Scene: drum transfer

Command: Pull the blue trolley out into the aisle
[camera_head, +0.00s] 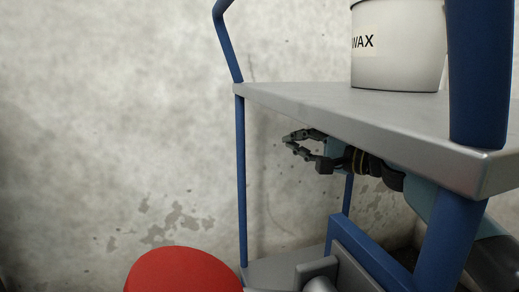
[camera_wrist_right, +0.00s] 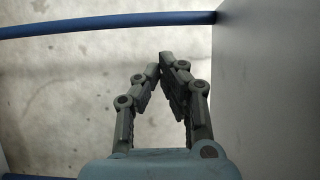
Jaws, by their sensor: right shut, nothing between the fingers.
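The blue trolley has blue posts, a grey top shelf (camera_head: 330,103) and a lower grey shelf (camera_head: 270,272) in the head view. It stands close to the concrete wall. My right gripper (camera_head: 286,141) is under the top shelf, between the posts, pointing left. It is shut and empty, apart from the posts. In the right wrist view the shut fingertips (camera_wrist_right: 164,60) meet in front of the pale wall. A blue bar (camera_wrist_right: 110,22) of the trolley crosses beyond them, and a grey panel (camera_wrist_right: 268,90) lies on the right. My left gripper is not in view.
A white drum (camera_head: 398,50) marked WAX stands on the top shelf. A red round thing (camera_head: 183,272) is low in front of the trolley's left side. The stained concrete wall (camera_head: 110,110) fills the background. The aisle floor is hardly visible.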

